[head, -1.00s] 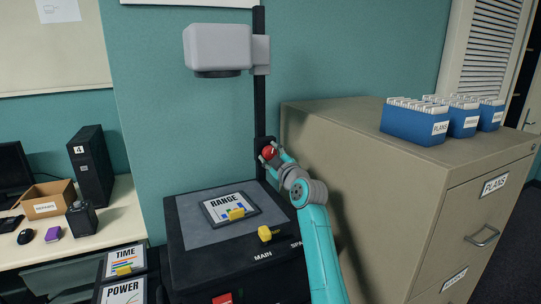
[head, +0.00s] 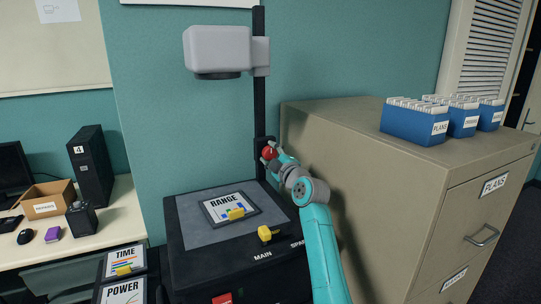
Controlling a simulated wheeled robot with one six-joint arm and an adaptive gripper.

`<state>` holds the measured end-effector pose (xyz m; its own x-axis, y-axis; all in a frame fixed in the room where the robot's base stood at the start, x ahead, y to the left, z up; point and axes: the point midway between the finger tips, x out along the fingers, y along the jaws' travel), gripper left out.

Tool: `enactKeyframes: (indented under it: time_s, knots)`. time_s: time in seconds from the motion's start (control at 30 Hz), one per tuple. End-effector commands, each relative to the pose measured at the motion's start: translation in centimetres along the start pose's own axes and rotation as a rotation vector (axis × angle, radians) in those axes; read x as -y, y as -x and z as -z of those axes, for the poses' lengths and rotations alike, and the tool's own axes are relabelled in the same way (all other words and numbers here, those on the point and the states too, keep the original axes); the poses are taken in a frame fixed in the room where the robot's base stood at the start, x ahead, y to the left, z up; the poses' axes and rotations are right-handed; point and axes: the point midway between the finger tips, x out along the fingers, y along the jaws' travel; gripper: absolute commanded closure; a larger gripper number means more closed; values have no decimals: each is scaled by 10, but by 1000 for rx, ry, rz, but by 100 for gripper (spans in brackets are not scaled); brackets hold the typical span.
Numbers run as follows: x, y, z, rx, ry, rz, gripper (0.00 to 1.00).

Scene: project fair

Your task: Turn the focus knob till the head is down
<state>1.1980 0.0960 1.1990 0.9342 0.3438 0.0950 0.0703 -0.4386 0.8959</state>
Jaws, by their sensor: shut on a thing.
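The focus knob (head: 267,153) is red and sits on a dark block on the lower part of the black post (head: 259,100). My gripper (head: 270,155) is shut on the knob, with the teal arm reaching up from the lower right. The grey projector head (head: 218,48) is high on the post, well above the black projector base (head: 190,245). A framed card marked RANGE (head: 222,203) lies on the base's grey top. The gripper fingers hide part of the knob.
A beige filing cabinet (head: 370,200) stands close to the right of my arm, with blue file boxes (head: 412,128) on top. A yellow knob (head: 265,234) is on the base's front. A desk (head: 115,215) with a computer tower (head: 90,165) is at the left.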

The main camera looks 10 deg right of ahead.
Motion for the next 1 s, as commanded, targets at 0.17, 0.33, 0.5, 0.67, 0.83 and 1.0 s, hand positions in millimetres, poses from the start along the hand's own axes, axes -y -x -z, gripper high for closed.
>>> enactKeyframes:
  time_s: [0.17, 0.33, 0.5, 0.67, 0.83, 1.0]
  knots:
    - [1, 0, 0, 1, 1, 1, 26]
    - [0, 0, 0, 0, 0, 1, 26]
    - [0, 1, 0, 0, 0, 0, 26]
    - [0, 12, 0, 0, 0, 0, 26]
    - [1, 39, -1, 1, 1, 0, 26]
    - [1, 73, -1, 2, 0, 0, 26]
